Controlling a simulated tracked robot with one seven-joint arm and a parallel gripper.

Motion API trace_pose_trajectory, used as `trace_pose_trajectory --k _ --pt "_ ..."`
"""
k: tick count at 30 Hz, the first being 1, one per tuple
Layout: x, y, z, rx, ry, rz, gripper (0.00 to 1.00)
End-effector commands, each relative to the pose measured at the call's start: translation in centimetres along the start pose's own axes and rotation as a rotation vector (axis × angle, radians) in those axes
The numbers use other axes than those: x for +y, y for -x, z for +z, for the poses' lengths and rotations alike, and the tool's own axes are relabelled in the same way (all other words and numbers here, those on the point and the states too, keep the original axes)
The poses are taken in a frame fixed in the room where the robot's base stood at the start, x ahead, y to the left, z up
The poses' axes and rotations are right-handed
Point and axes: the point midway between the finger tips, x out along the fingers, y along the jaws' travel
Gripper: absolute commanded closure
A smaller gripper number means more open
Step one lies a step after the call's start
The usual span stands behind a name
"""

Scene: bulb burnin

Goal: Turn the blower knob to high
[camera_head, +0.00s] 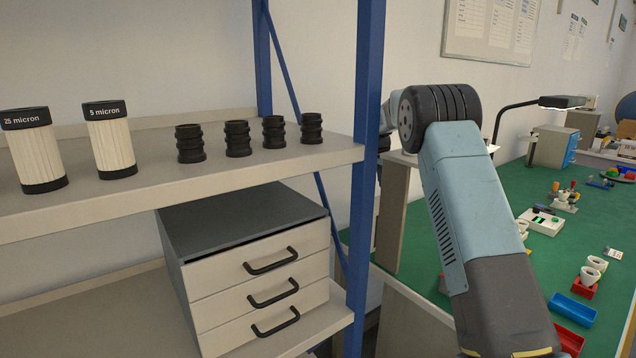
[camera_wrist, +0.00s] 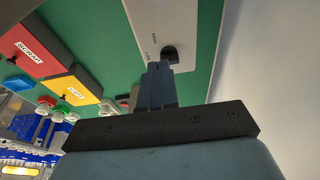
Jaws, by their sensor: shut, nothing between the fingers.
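A dark round blower knob (camera_wrist: 170,52) sits on a pale panel (camera_wrist: 195,25) in the wrist view, with small printed marks beside it. My gripper (camera_wrist: 160,70) is shut and empty, its fingertips right at the near side of the knob. Whether they touch the knob or stop just short of it I cannot tell. The fingertips partly cover the panel around the knob, and the knob's exact setting is too small to read. In the head view my gripper and the knob are not visible.
A shelf (camera_head: 230,165) with filter cartridges (camera_head: 108,140) and black ribbed fittings (camera_head: 238,138) stands left, with a drawer unit (camera_head: 255,270) below. A green bench (camera_head: 490,205) on the right carries small trays and devices. Red (camera_wrist: 28,48) and yellow (camera_wrist: 72,82) labelled boxes show in the wrist view.

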Motion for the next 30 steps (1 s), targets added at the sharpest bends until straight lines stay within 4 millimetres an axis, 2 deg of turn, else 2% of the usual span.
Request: trace_pose_trajectory --k 6,12,30 --pt "0.0 -2.5 0.7 -0.001 0.001 0.001 1.00" --pt "0.0 -3.9 1.0 -0.001 0.001 0.002 1.00" --pt "0.0 -4.4 1.1 0.000 0.000 0.000 1.00"
